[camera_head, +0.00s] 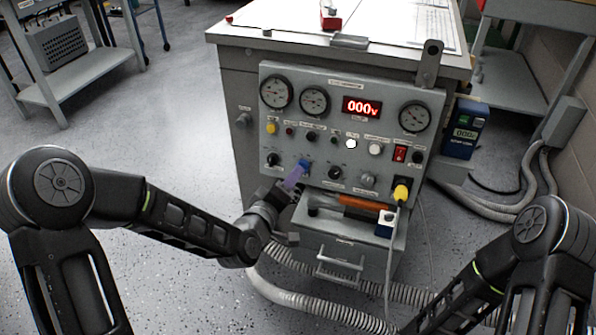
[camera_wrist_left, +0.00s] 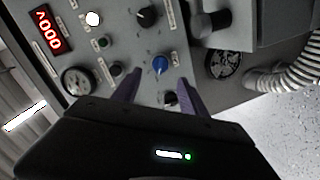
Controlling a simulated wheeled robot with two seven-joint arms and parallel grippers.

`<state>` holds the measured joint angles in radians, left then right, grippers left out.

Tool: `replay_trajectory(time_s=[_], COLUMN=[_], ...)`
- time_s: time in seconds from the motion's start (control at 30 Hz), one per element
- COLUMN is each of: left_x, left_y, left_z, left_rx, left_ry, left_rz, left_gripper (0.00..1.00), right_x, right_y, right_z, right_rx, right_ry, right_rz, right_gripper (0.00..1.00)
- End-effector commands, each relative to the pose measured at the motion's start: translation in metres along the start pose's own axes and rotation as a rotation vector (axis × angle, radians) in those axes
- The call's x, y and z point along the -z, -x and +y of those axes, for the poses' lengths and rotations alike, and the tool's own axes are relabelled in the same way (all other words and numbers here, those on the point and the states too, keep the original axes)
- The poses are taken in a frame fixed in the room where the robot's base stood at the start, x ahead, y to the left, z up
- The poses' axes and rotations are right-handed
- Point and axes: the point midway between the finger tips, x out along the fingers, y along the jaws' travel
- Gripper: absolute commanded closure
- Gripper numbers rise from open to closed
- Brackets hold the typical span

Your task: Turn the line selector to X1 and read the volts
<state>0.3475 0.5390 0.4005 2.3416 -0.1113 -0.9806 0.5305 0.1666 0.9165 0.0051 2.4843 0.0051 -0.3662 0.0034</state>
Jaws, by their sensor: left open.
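The grey control panel (camera_head: 337,146) faces me on the front of a cabinet. Its red display (camera_head: 362,107) reads 000 v; it also shows turned on its side in the left wrist view (camera_wrist_left: 47,31). A blue knob (camera_head: 305,164) sits in the lower row of the panel. My left gripper (camera_head: 295,176) is open and empty, its purple fingers just in front of this knob. In the left wrist view the blue knob (camera_wrist_left: 160,64) lies between and slightly beyond the two fingertips (camera_wrist_left: 160,77). The knob labels are too small to read. My right gripper is out of view.
Black knobs (camera_head: 335,172) and (camera_head: 273,159) flank the blue knob. A yellow plug (camera_head: 401,193) with a cable, an orange handle (camera_head: 363,202) and a drawer handle (camera_head: 339,268) are lower down. Corrugated hoses (camera_head: 310,302) lie on the floor.

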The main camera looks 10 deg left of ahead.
Motion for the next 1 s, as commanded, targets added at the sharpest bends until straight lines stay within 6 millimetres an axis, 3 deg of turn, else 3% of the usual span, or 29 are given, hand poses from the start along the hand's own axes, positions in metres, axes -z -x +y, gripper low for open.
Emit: replay_trajectory(time_s=[0.4,0.73,1.0], left_x=[-0.001,0.000,0.000], left_y=[-0.058,-0.062,-0.062], left_z=[0.000,0.000,0.000], left_rx=[-0.001,0.000,0.000], left_ry=[0.001,0.000,0.000], left_rz=[0.000,-0.001,0.000], left_gripper=[0.49,0.49,0.71], right_x=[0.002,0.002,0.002], right_y=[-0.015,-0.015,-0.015], right_z=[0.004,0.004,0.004], right_rx=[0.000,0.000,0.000], right_ry=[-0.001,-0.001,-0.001], right_rz=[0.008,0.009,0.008], right_gripper=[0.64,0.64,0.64])
